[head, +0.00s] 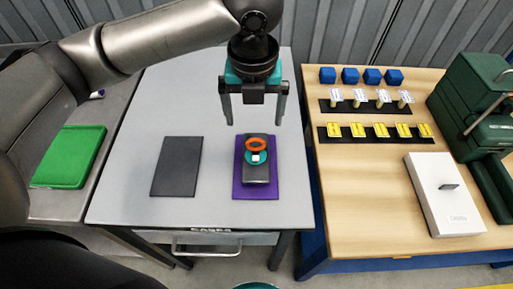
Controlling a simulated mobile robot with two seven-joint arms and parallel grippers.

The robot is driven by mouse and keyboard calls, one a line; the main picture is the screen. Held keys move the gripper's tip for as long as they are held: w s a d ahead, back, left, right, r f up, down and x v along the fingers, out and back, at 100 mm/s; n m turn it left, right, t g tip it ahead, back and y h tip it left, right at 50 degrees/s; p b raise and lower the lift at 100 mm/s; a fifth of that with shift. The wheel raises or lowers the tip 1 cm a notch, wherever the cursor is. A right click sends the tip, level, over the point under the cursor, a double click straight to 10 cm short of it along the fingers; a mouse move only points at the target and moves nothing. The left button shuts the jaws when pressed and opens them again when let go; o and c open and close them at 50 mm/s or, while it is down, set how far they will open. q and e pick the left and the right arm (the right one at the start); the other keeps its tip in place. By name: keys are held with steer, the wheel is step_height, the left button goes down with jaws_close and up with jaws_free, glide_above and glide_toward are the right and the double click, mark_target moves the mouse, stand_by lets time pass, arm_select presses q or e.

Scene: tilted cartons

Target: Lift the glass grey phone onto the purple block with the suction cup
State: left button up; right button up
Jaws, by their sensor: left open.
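The grey phone (258,175) lies on the purple block (238,184) on the grey table, with purple showing around it. The suction cup, with an orange ring (257,142) and a teal disc, sits on the phone's upper part. My left gripper (254,123) is open and empty. Its two fingers point down and are spread wide on either side of the cup, appearing above and behind it in the picture. The fingers are apart from the cup. My right gripper's fingers are not in view.
A dark grey flat pad (177,167) lies left of the block. A green tray (69,157) is on the far-left surface. A wooden table (363,190) at right holds blue cubes (350,76), yellow pieces (380,131), a white box (445,203) and a green case (478,98).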

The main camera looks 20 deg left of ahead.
arm_select(q)
steer(key=f, duration=0.4)
steer(key=w+f+b, duration=0.1)
steer(key=f, duration=0.3)
steer(key=f+b, duration=0.1)
steer(key=f, duration=0.3)
steer(key=shift+w+a+f, duration=0.1)
steer(key=shift+w+f, duration=0.05)
steer(key=shift+w, duration=0.15)
steer(key=shift+c, duration=0.3)
jaws_close()
steer(key=shift+r, duration=0.2)
step_height(320, 180, up, 19)
steer(key=p, duration=0.4)
step_height(320, 180, up, 8)
steer(key=p, duration=0.9)
glide_above(256, 148)
steer(key=shift+w+a+f, duration=0.15)
steer(key=shift+w, duration=0.2)
